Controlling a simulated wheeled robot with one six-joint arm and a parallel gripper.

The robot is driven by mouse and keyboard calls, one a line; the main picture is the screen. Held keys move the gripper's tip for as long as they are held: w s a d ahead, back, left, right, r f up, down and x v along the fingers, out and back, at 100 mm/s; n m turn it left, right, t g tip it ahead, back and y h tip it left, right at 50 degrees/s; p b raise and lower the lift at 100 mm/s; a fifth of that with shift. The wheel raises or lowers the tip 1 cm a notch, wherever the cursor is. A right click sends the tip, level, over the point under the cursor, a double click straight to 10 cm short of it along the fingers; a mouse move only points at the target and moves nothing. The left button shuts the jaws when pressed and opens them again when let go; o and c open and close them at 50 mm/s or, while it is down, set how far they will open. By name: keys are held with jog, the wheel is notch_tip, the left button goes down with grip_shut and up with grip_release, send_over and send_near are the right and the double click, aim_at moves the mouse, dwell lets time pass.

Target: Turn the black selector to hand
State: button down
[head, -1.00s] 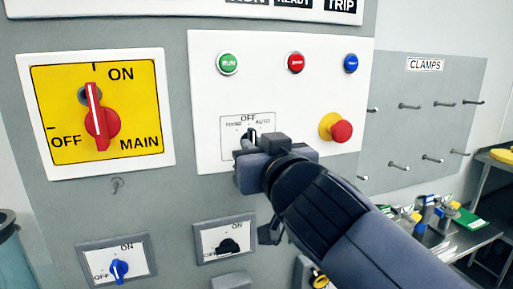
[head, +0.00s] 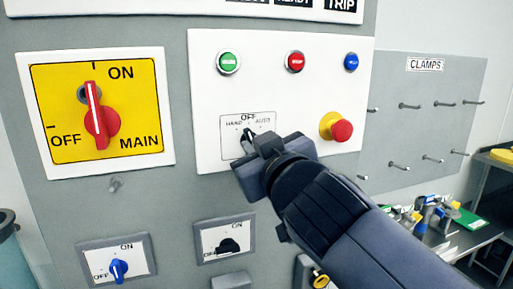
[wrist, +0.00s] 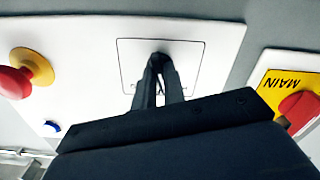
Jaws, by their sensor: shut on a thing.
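The black selector (wrist: 159,56) sits on a small plate (head: 262,127) marked HAND at left, OFF at top and AUTO at right. My gripper (head: 248,139) is at the selector and hides most of it in the head view. In the wrist view my two dark fingers (wrist: 159,76) close in on the selector's knob, one on each side. The gripper is shut on it. The gripper body is tilted, its left end lower than its right. Which mark the selector points to is hidden.
Green (head: 228,62), red (head: 295,62) and blue (head: 351,62) buttons sit above. A red emergency knob (head: 341,130) juts out to the right. A red main switch (head: 100,122) on yellow is at left. Blue (head: 119,270) and black (head: 229,246) knobs sit below.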

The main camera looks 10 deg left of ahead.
jog(key=n, duration=0.4)
jog(key=shift+n, duration=0.4)
dwell(0.4)
jog(key=c, duration=1.5)
grip_release()
jog(key=shift+s, duration=0.1)
jog(key=b+v, duration=0.1)
jog(key=v, duration=0.9)
jog(key=shift+s+d+b, duration=0.2)
jog(key=shift+s+b, duration=0.05)
jog(key=shift+b, duration=0.15)
